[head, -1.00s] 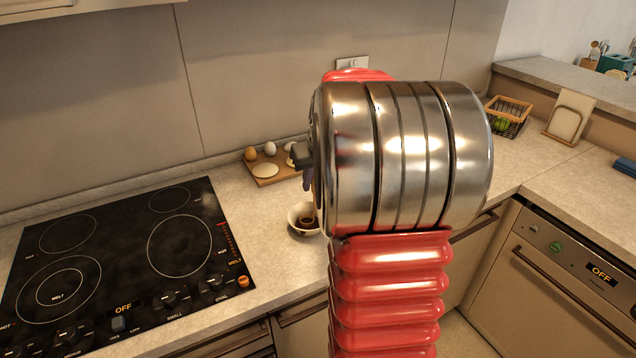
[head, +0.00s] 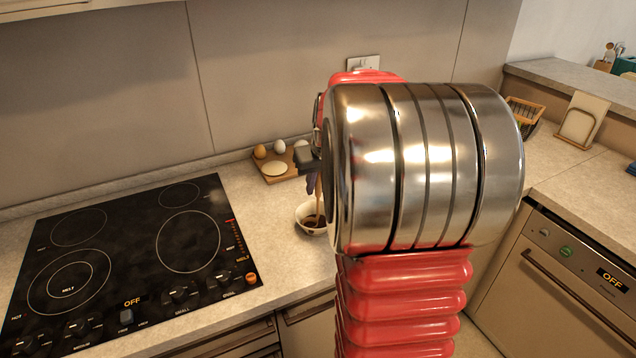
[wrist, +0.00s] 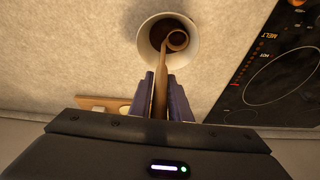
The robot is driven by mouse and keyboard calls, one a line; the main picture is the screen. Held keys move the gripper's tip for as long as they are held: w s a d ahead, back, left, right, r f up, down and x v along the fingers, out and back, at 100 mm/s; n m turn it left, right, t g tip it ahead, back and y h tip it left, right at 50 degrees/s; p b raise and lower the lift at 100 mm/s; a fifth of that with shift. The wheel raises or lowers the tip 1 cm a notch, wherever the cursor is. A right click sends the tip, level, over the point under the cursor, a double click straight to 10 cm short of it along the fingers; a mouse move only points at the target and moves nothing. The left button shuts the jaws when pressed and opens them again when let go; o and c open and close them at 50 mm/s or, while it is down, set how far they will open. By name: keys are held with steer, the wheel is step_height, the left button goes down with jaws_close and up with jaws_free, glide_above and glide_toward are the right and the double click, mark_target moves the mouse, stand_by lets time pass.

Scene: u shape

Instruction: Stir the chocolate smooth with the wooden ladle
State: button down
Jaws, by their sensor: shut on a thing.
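A white bowl (head: 303,213) with dark brown chocolate (wrist: 163,31) in it stands on the counter, right of the cooktop. My gripper (wrist: 167,100) is shut on the handle of the wooden ladle (wrist: 160,90). In the wrist view the ladle's round head (wrist: 177,40) is inside the bowl, over or in the chocolate, near the wall on the cooktop side. How deep it sits cannot be told. In the head view my arm hides most of my gripper and the bowl's right side.
A black cooktop (head: 120,255) reading OFF lies left of the bowl. A wooden board (head: 272,176) with eggs is behind the bowl, by the wall. Bare counter (head: 250,225) lies between bowl and cooktop.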

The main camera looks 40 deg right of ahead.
steer(key=shift+s+d, duration=0.3)
steer(key=shift+s, duration=0.25)
steer(key=shift+s+d, duration=0.25)
steer(key=shift+s, duration=0.25)
steer(key=shift+w+d, duration=0.3)
steer(key=shift+d, duration=0.25)
steer(key=shift+w+d, duration=0.25)
steer(key=shift+d, duration=0.3)
steer(key=shift+w, duration=0.1)
steer(key=shift+w+a, duration=0.3)
steer(key=shift+w, duration=0.2)
steer(key=shift+w+a, duration=0.25)
steer(key=shift+w, duration=0.2)
